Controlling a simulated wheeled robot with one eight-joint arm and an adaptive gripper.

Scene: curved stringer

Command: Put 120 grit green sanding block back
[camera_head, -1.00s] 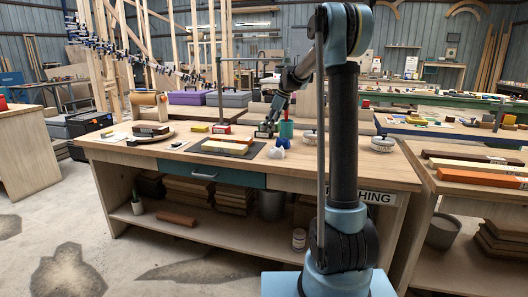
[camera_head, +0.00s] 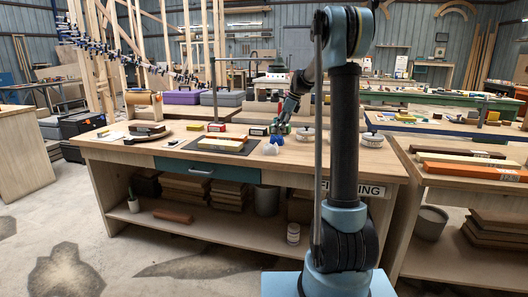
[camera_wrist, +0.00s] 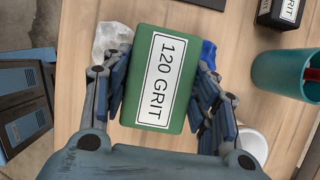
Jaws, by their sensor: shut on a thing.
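The green sanding block (camera_wrist: 160,79) has a white label reading "120 GRIT". It fills the middle of the wrist view, between the two blue fingers of my gripper (camera_wrist: 163,100), which is shut on it. The wooden bench top (camera_wrist: 77,50) shows below the block. In the head view my gripper (camera_head: 282,126) is over the right half of the workbench (camera_head: 330,160); the block is too small there to make out clearly. A black block (camera_wrist: 283,12) with a partly cut-off "GRIT" label stands at the top right of the wrist view.
A teal cup (camera_wrist: 280,73) stands right of my gripper. Crumpled clear-white material (camera_wrist: 112,40) and a blue object (camera_wrist: 208,52) lie partly behind the held block. A white round item (camera_wrist: 252,142) is at lower right.

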